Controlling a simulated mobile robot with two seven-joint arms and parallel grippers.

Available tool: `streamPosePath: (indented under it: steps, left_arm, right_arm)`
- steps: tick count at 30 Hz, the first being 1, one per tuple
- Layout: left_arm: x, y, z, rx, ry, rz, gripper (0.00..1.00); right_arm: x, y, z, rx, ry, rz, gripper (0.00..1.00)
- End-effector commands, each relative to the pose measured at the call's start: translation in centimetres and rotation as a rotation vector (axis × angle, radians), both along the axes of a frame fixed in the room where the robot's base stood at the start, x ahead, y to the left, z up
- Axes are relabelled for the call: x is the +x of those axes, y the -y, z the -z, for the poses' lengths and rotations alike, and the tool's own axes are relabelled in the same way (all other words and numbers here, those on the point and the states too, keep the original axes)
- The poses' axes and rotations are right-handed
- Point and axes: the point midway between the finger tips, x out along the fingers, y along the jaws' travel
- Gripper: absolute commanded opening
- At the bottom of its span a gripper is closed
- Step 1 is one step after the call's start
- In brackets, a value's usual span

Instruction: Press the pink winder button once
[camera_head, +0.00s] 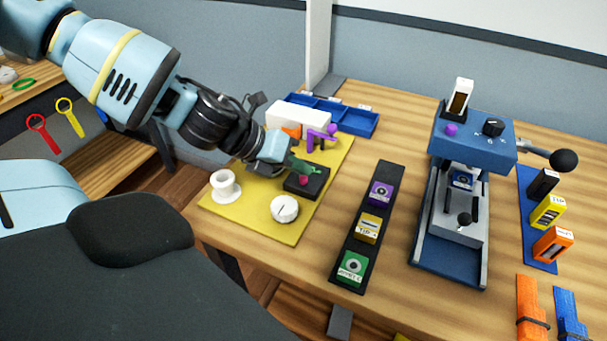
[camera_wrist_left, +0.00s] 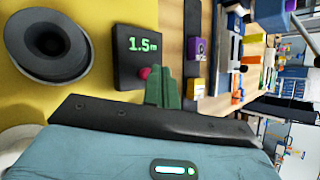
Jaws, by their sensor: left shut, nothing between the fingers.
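The pink winder button (camera_wrist_left: 145,73) is a small pink-red knob on a black box (camera_wrist_left: 133,57) whose green display reads 1.5 m. In the head view the button (camera_head: 303,181) shows on the black box (camera_head: 316,187), which sits on a yellow mat (camera_head: 249,218). My left gripper (camera_head: 304,168) is shut and empty, with its green fingertips low over the box. In the left wrist view the green fingers (camera_wrist_left: 166,88) are right beside the button; I cannot tell whether they touch it. My right gripper is not in view.
On the mat are a white spool (camera_head: 225,187), a white knob (camera_head: 285,209) and a purple piece (camera_head: 319,137). A black strip (camera_head: 369,220) with several coloured blocks lies to the right, then a blue press (camera_head: 471,140). The wood between mat and strip is clear.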

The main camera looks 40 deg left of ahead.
Motion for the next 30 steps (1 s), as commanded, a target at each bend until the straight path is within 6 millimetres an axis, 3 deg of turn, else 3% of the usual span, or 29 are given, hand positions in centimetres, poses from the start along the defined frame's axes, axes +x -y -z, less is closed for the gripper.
streamPosePath:
  steps: [30]
  left_arm:
    - [0.0, 0.0, 1.1, -0.001, -0.001, 0.0, 0.0]
  right_arm:
    - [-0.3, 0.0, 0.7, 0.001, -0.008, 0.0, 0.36]
